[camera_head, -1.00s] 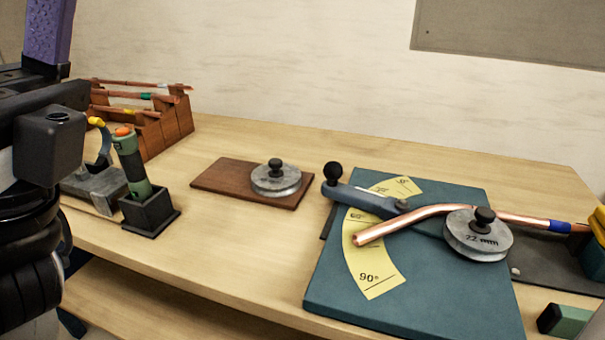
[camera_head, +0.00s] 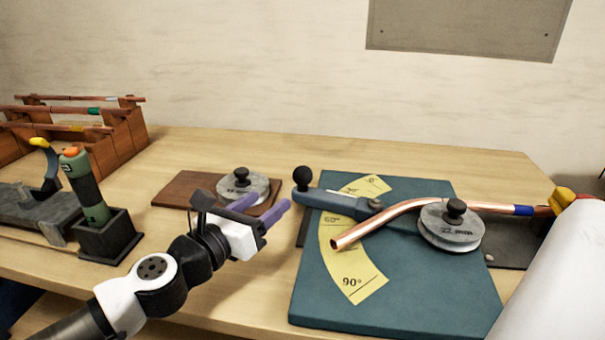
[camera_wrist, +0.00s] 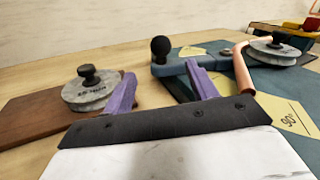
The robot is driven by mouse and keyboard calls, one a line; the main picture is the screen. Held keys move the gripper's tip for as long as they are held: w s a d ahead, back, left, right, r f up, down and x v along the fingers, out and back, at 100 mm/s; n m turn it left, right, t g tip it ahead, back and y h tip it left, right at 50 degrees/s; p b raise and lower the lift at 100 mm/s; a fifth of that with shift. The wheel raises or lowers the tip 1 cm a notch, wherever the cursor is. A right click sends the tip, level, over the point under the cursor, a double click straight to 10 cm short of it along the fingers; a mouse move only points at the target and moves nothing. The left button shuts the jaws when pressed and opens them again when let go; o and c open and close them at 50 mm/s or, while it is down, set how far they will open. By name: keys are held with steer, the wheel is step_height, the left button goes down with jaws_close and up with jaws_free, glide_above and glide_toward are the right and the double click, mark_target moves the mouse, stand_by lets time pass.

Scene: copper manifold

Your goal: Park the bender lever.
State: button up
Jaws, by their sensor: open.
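The bender lever (camera_head: 338,203) is a blue-grey bar with a black ball knob (camera_head: 303,178) at its left end. It lies over the teal bender plate (camera_head: 405,300), near the 60° mark of the yellow angle scale (camera_head: 352,275). A bent copper pipe (camera_head: 380,222) runs past the lever's right end and round the grey 22 mm former (camera_head: 450,226). My gripper (camera_head: 268,205) is open and empty, left of the knob and apart from it. In the wrist view the lever (camera_wrist: 180,68) and knob (camera_wrist: 160,47) show beyond the purple fingers.
A second grey former (camera_head: 243,186) sits on a brown board (camera_head: 180,192) close behind my gripper. A green-handled tool (camera_head: 84,190) stands in a black holder (camera_head: 107,240) at left. A wooden pipe rack (camera_head: 125,135) is at back left.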

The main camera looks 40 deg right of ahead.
mark_target(295, 179)
steer(key=p+x, duration=0.2)
steer(key=x, duration=1)
steer(key=shift+w+d, duration=0.1)
steer(key=shift+d, duration=0.25)
jaws_close()
steer(key=shift+w+d+g, duration=0.25)
steer(key=shift+d+g, duration=0.05)
steer(key=shift+d, duration=0.05)
steer(key=w+d+m+g+b, duration=0.1)
steer(key=d+g, duration=0.1)
steer(key=d, duration=0.2)
steer(key=w+d+m+g+b, duration=0.1)
steer(key=d+m+g, duration=0.1)
steer(key=d+g, duration=0.1)
steer(key=d+m+g, duration=0.2)
steer(key=d, duration=0.3)
steer(key=shift+w+d+f+g+b, duration=0.1)
steer(key=shift+w+d+g+b, duration=0.2)
steer(key=shift+w+g+b, duration=0.1)
steer(key=shift+d+m+g, duration=0.3)
steer(key=shift+d+m, duration=0.1)
steer(key=shift+d, duration=0.2)
